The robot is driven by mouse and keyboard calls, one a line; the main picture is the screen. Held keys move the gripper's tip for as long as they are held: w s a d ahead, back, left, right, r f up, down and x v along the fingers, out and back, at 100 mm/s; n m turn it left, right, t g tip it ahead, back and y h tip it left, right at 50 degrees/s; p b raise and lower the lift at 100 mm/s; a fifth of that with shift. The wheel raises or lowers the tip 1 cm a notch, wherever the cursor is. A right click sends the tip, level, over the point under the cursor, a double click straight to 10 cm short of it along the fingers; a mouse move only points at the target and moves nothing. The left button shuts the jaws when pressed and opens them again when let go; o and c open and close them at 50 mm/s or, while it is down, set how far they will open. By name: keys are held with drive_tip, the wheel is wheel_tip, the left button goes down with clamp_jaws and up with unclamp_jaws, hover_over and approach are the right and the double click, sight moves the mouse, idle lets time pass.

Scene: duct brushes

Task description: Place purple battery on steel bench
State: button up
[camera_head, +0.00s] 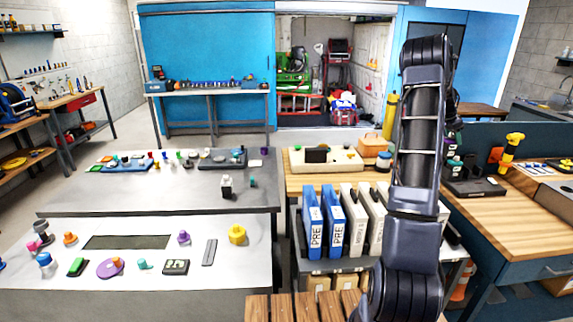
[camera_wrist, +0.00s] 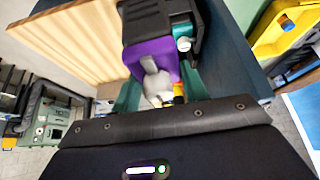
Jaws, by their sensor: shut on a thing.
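The purple battery (camera_wrist: 140,53) shows in the wrist view, against a black body with a teal part (camera_wrist: 181,30). I cannot tell whether they are joined. My gripper (camera_wrist: 160,88) is shut on the purple battery, partly hidden by the dark wrist edge. In the head view my raised arm covers the gripper and the battery. A grey, steel-looking bench (camera_head: 90,198) stands at the left middle, with small items along its back edge and a few near its right end.
A white-topped bench (camera_head: 60,270) with loose coloured parts is in front. Blue and white binders (camera_head: 312,222) stand on a shelf beside my arm. A wooden worktop (camera_head: 482,212) with a black device and yellow tool is right. The grey bench's middle left is clear.

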drive_tip(key=w+a+f+n+t+y, duration=0.1)
drive_tip(key=w+a+n, duration=0.35)
drive_tip(key=a, duration=1.05)
drive_tip(key=w+a+f+n+t, duration=0.15)
drive_tip(key=w+a, duration=0.55)
drive_tip(key=a, duration=0.7)
drive_tip(key=w+a+n+t+y, duration=0.1)
drive_tip(key=w+a+n+t, duration=0.3)
drive_tip(key=a, duration=1.1)
drive_tip(key=s+a+f+n+y, duration=0.1)
drive_tip(key=s+a+n+y, duration=0.2)
drive_tip(key=a, duration=1.8)
drive_tip(key=s+a+n+y, duration=0.1)
drive_tip(key=s+a+n, duration=0.3)
drive_tip(key=a, duration=1.6)
drive_tip(key=shift+g, duration=0.45)
wheel_tip(320, 180, down, 20)
drive_tip(key=shift+w+f, duration=0.1)
drive_tip(key=shift+f, duration=0.1)
drive_tip(key=shift+f, duration=0.1)
drive_tip(key=o, duration=1.4)
